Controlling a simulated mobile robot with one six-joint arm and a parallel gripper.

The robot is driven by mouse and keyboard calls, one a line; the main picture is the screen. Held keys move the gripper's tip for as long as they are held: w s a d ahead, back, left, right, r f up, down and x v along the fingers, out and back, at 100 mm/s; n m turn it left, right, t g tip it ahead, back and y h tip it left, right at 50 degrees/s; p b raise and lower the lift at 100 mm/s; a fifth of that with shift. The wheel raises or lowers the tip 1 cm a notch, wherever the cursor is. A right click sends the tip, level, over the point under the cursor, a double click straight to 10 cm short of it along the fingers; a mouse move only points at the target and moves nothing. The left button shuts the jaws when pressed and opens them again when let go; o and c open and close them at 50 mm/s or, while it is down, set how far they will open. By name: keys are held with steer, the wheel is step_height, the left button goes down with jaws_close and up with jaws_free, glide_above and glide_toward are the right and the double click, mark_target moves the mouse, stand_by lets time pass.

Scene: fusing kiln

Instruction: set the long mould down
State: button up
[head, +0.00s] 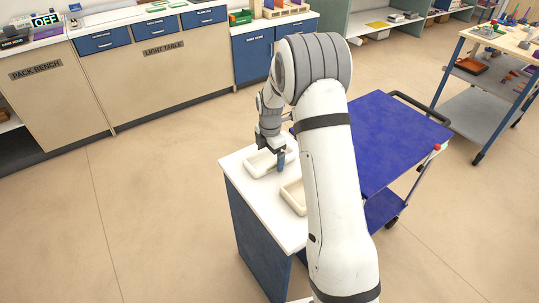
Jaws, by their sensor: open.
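Two cream, tray-like moulds are on the white top of a small blue cabinet in the head view. The far mould (260,164) lies near the top's far edge. The near mould (292,197) is partly hidden behind my arm. I cannot tell for sure which is the long mould. My gripper (280,160) points down at the right end of the far mould, with a blue fingertip by its rim. The gripper is open, but its jaws are small and partly overlapped. I cannot tell whether it touches the mould.
The white cabinet top (240,181) has bare room at its left and front. A blue cart (395,140) stands close on the right, its top empty where visible. The light table bench (165,75) is at the back left. Open floor (150,200) lies left.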

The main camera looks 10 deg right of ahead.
mark_target(270, 161)
steer(key=shift+r, duration=0.1)
step_height(270, 161, up, 12)
steer(key=s+r+m+t, duration=0.1)
steer(key=s+r+m, duration=0.35)
steer(key=s, duration=0.35)
steer(key=s+r+m, duration=0.4)
steer(key=s+m, duration=0.2)
steer(key=s, duration=0.1)
steer(key=s+m+t, duration=0.1)
steer(key=s+m, duration=1.1)
steer(key=s, duration=0.4)
steer(key=shift+s+f+p, duration=0.2)
steer(key=shift+s+p, duration=0.15)
steer(key=shift+p, duration=0.05)
step_height(270, 161, up, 7)
steer(key=p, duration=0.6)
steer(key=shift+s+f+t, duration=0.15)
steer(key=shift+t, duration=0.15)
steer(key=shift+d, duration=0.1)
